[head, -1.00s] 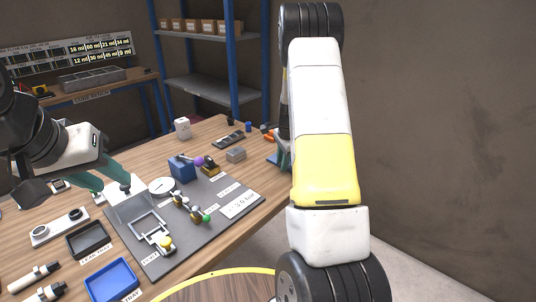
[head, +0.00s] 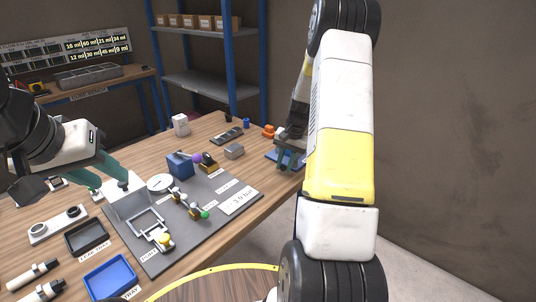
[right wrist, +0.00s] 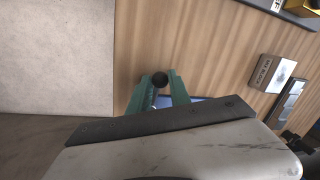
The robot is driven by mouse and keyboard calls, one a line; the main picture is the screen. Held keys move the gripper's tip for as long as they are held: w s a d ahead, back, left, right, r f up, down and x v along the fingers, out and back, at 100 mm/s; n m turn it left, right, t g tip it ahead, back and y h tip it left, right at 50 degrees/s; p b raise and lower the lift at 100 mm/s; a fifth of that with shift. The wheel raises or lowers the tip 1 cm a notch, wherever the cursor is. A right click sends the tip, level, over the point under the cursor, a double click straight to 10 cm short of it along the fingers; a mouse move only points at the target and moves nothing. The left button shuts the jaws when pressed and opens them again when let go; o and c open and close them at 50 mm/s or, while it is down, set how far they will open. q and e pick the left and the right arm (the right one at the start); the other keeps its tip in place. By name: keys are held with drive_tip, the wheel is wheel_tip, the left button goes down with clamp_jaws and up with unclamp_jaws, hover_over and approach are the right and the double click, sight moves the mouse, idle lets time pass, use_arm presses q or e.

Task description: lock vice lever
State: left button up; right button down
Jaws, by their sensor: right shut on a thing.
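My right gripper (head: 285,158) is at the far right edge of the table, partly hidden by its own arm. In the right wrist view its green fingers (right wrist: 159,92) are shut on the lever, whose round black knob (right wrist: 160,79) shows between them. A blue part, seemingly the vice (right wrist: 194,99), lies just behind the fingers; its blue base also shows in the head view (head: 272,155). Most of the vice is hidden by the gripper, so the lever's angle is unclear. My left gripper (head: 118,188) hangs empty over the left of the table, its green fingers apart.
A grey mat (head: 165,255) holds a blue block (head: 180,165), a clear guard and valve fittings. A blue tray (head: 110,278) is at the front left. A round yellow-rimmed table (head: 215,285) stands in front.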

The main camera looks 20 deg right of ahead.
drive_tip(key=shift+s+d+r+n, duration=0.1)
drive_tip(key=shift+s+d+n, duration=0.05)
drive_tip(key=shift+n, duration=0.4)
drive_tip(key=shift+s+d+n, duration=0.1)
drive_tip(key=shift+n, duration=0.45)
drive_tip(key=c, duration=1.2)
unclamp_jaws()
drive_tip(key=shift+s, duration=0.1)
drive_tip(key=shift+c, duration=0.2)
wheel_tip(320, 180, up, 8)
drive_tip(key=d, duration=0.1)
drive_tip(key=shift+s+d+f, duration=0.2)
drive_tip(key=shift+s, duration=0.15)
